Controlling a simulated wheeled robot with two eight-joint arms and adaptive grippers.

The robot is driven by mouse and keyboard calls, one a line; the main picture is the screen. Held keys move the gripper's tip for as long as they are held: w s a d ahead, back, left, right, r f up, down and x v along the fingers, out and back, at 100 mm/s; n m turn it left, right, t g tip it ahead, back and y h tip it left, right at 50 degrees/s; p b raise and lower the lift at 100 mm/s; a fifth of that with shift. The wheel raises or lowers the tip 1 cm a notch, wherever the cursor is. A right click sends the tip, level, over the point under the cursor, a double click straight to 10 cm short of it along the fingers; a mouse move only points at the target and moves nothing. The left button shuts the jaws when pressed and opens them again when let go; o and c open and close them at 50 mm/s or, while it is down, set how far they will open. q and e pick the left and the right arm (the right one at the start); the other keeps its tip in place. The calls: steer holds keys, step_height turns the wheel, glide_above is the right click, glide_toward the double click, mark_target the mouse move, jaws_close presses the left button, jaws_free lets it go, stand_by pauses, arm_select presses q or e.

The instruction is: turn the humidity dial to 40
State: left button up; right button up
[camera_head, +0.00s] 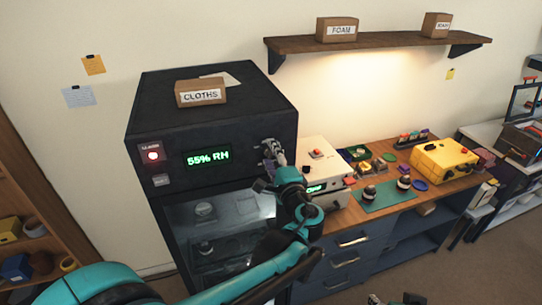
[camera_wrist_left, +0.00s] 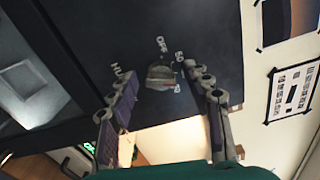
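The black dry cabinet (camera_head: 228,112) has a green display (camera_head: 208,158) reading 55% RH. My left gripper (camera_head: 272,152) is at the right part of the cabinet's front panel. In the left wrist view its two fingers (camera_wrist_left: 160,84) are spread, one on each side of the dial, with gaps visible. In the head view the gripper hides the dial. My right gripper (camera_head: 396,299) shows only its fingertips, apart, at the bottom edge.
A red-lit button (camera_head: 152,155) is left of the display. A CLOTHS box (camera_head: 201,93) sits on the cabinet. The wooden workbench (camera_head: 445,190) at right holds a white device (camera_head: 312,156), a yellow case (camera_head: 444,159) and a green mat (camera_head: 384,199) with lens parts.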

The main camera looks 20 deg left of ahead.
arm_select(q)
steer(key=v, duration=1.2)
steer(key=s+a+f+n+g+h+b, duration=0.25)
steer(key=a+f+b, duration=0.2)
steer(key=f, duration=0.45)
steer(key=s+a+f+n+g+h+b, duration=0.1)
steer(key=s+a+f+n+g+b, duration=0.3)
steer(key=f, duration=0.5)
steer(key=s+d+f+n+h+b, duration=0.1)
steer(key=s+f+n+h+b, duration=0.2)
steer(key=f, duration=0.3)
steer(key=s+f+n+g+h+b, duration=0.1)
steer(key=s+f+n+h+b, duration=0.2)
steer(key=s+f, duration=0.3)
steer(key=shift+d+f, duration=0.4)
steer(key=shift+f, duration=0.15)
